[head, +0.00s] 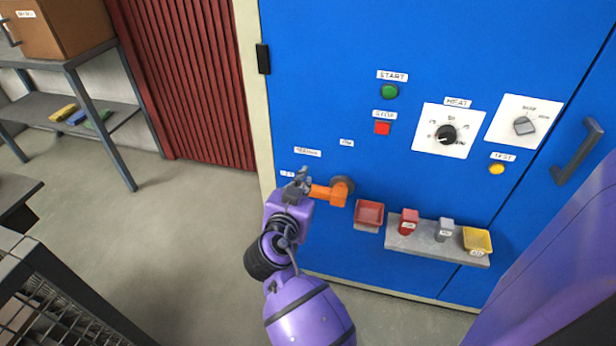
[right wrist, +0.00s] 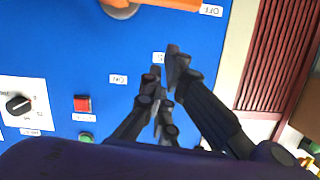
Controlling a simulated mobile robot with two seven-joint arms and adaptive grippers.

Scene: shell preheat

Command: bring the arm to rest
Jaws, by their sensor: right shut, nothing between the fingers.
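My right gripper (head: 301,177) is in front of the blue cabinet, beside the free end of an orange lever (head: 328,194). In the right wrist view my right gripper (right wrist: 166,62) has its fingers together with nothing between them. The orange lever (right wrist: 160,3) shows there at the top edge, apart from the fingertips. The lever points left from its round pivot, towards the OFF label (head: 287,174). In the head view the gripper overlaps the lever's end, so contact cannot be told from there. My left gripper is not in view.
The blue cabinet (head: 330,100) carries a green button (head: 390,92), a red button (head: 382,128) and a heat dial (head: 446,135). A red tray (head: 369,214) and a grey ledge (head: 420,245) with small holders stick out low. Open floor (head: 190,240) lies left of the arm.

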